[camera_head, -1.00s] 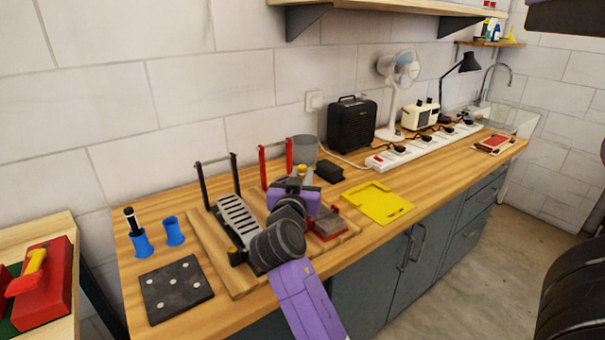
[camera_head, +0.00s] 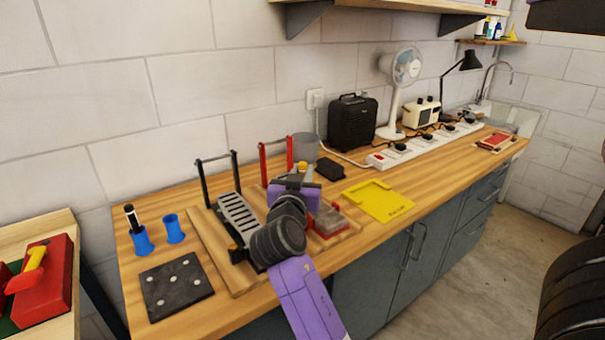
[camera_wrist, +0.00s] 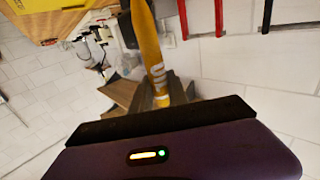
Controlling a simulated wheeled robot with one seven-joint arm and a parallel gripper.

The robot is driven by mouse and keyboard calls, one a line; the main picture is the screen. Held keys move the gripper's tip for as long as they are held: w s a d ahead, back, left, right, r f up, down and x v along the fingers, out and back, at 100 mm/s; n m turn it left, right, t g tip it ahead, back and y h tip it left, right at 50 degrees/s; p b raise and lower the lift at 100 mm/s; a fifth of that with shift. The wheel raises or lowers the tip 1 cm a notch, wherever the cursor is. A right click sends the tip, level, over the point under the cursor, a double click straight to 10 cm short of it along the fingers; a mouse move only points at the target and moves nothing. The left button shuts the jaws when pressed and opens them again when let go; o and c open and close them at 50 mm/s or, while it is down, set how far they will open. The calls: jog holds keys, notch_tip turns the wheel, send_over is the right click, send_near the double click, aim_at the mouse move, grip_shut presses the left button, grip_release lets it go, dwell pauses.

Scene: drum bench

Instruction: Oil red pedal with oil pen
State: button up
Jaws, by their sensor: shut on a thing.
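The red pedal (camera_head: 327,223) stands on the wooden board, with its red upright frame (camera_head: 290,153) behind it. My gripper (camera_head: 299,180) is over the red pedal's area and hides part of it. It is shut on the yellow oil pen (camera_wrist: 149,42), which runs between the fingers in the wrist view. In the head view only a small yellow end of the pen (camera_head: 302,167) shows above my gripper. I cannot tell whether the pen touches the pedal. Red posts (camera_wrist: 218,17) also show at the top of the wrist view.
A black-framed pedal (camera_head: 237,216) stands left of my gripper. Two blue holders (camera_head: 174,228) stand at the left, one with a black-and-white pen. A dark dotted pad (camera_head: 177,287), yellow tray (camera_head: 378,199), black box (camera_head: 330,169) and grey cup (camera_head: 306,146) are nearby.

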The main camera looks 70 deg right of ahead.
jog(key=shift+f+b, duration=1.1)
jog(key=shift+b, duration=0.05)
dwell(1.8)
jog(key=shift+r, duration=0.15)
